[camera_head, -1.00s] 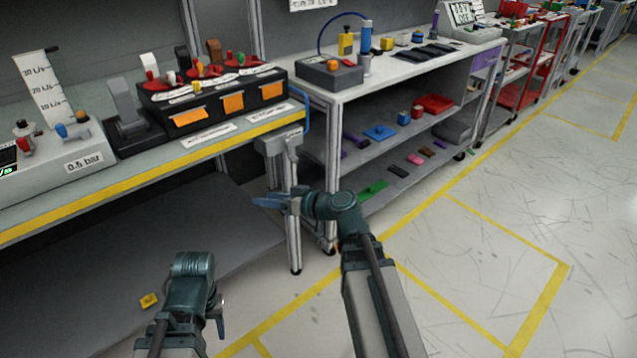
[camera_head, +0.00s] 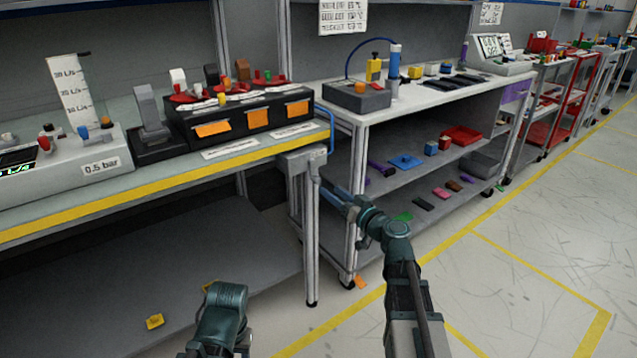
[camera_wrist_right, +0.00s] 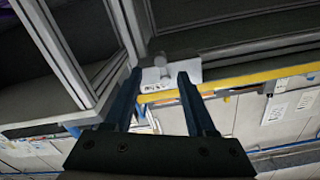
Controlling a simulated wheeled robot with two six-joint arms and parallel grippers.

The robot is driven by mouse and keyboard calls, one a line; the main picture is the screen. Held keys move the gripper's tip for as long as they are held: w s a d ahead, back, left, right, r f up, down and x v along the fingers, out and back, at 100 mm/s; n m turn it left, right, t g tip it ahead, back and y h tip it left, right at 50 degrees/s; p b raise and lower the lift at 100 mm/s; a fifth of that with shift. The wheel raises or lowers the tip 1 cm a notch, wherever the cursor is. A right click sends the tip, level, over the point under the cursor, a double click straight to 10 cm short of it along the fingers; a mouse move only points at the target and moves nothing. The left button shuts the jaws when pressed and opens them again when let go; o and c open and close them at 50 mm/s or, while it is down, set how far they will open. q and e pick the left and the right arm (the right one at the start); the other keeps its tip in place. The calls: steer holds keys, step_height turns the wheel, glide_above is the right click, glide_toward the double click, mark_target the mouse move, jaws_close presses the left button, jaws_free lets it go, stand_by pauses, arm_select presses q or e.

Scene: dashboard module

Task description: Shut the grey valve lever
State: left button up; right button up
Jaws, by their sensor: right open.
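A large grey lever (camera_head: 148,108) stands upright on a black base on the bench, left of a long black box. A light grey fixture (camera_head: 303,162) is at the bench's right front corner; it also shows in the right wrist view (camera_wrist_right: 180,74), with a small grey part on it. I cannot tell for sure which of these is the valve lever. My right gripper (camera_head: 330,188) is low in front of that corner.
The black box (camera_head: 240,122) carries red valves and orange tags. A white pressure unit (camera_head: 95,160) stands at the bench's left. A shelved cart (camera_head: 425,110) with several parts stands just right of the fixture. Open floor lies at the right.

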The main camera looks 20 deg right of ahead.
mark_target(319, 182)
steer(key=x, duration=0.7)
steer(key=shift+w+a, duration=0.1)
steer(key=shift+w, duration=0.2)
jaws_close()
